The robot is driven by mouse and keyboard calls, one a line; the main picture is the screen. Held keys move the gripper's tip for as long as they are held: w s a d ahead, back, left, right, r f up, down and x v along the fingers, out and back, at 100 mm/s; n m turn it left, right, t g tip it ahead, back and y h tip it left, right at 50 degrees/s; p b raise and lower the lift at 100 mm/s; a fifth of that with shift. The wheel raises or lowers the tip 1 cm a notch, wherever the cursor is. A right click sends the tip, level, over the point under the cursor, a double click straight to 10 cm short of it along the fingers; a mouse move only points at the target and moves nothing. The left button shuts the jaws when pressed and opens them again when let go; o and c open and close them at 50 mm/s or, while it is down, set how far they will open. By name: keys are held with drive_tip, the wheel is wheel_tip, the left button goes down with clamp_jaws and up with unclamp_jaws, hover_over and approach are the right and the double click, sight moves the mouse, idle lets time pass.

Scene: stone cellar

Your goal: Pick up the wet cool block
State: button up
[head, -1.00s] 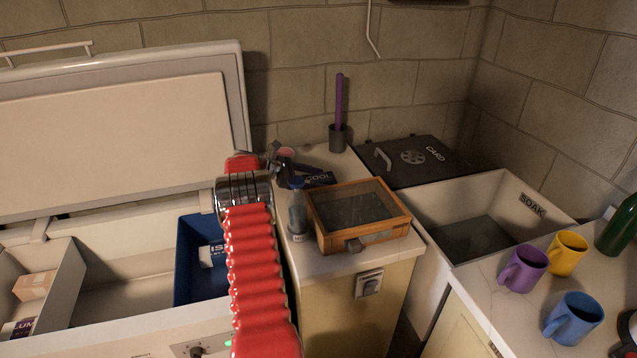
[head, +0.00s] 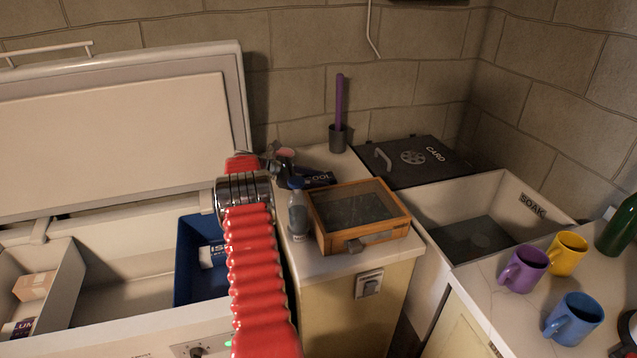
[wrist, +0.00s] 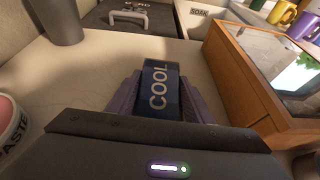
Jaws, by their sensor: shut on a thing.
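The cool block (head: 319,179) is dark blue with "COOL" in pale letters. It is on the counter top behind the wooden glass-lidded box, partly hidden by my gripper in the head view. In the wrist view the block (wrist: 160,88) sits between the two purple-grey fingers of my gripper (wrist: 160,101), which are shut on it. Its lower part is hidden by the gripper body. I cannot tell whether it is clear of the counter or whether it is wet.
The wooden box (head: 326,232) and a clear bottle (head: 298,215) stand close in front. A dark cup (head: 338,139) with a purple stick stands behind. The SOAK basin (head: 505,200) is right, the open chest freezer (head: 120,290) left. Several mugs (head: 568,254) stand far right.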

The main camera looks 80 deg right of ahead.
sight(318, 178)
drive_tip(key=shift+r, duration=0.1)
wheel_tip(318, 178, up, 10)
drive_tip(key=shift+f, duration=0.1)
idle(0.4)
